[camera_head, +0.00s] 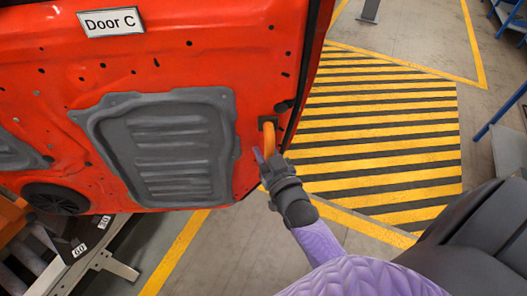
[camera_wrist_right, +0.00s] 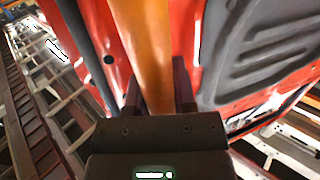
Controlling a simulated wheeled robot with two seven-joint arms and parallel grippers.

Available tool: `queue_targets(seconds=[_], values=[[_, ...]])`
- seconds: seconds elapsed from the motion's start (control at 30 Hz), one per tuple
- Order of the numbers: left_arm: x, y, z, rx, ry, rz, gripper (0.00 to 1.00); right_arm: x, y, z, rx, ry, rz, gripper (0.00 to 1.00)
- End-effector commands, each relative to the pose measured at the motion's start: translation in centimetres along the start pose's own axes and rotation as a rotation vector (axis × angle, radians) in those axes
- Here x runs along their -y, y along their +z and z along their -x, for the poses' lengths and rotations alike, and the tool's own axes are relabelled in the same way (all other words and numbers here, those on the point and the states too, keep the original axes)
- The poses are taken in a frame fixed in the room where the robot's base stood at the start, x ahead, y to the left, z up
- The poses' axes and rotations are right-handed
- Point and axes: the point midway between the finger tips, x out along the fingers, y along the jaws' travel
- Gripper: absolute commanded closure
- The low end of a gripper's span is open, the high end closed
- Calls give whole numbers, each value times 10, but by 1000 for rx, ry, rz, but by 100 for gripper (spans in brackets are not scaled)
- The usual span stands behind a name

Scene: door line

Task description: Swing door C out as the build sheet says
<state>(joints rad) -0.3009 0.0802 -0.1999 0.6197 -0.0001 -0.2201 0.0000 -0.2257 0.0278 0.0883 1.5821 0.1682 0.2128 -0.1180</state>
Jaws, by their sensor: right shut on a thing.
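The red door labelled "Door C" (camera_head: 200,45) fills the upper left of the head view, with its inner side and a grey panel (camera_head: 165,145) facing me. An orange handle (camera_head: 269,140) sticks out near its right edge. My right gripper (camera_head: 266,165) is at that handle. In the right wrist view the orange handle (camera_wrist_right: 145,50) runs between the two dark fingers of my right gripper (camera_wrist_right: 160,95), which are shut on it. My left gripper is not in view. No build sheet is in view.
A yellow and black striped floor area (camera_head: 385,130) lies right of the door and looks clear. A rail with number tags (camera_head: 90,250) runs below the door at the lower left. Blue racks (camera_head: 505,115) stand at the right edge.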

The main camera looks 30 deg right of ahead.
Motion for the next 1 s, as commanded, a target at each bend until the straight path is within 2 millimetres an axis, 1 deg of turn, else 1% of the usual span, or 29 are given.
queue_targets(seconds=[0.03,0.4,0.43,0.5,1.0], values=[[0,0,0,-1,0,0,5,-4,-1,0,-2,8,5,100],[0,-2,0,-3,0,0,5,-4,0,0,-1,9,5,100],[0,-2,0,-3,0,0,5,-4,0,0,-1,9,5,66],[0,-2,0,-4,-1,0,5,-4,0,1,0,8,4,54],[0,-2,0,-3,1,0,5,-2,0,0,0,5,2,54]])
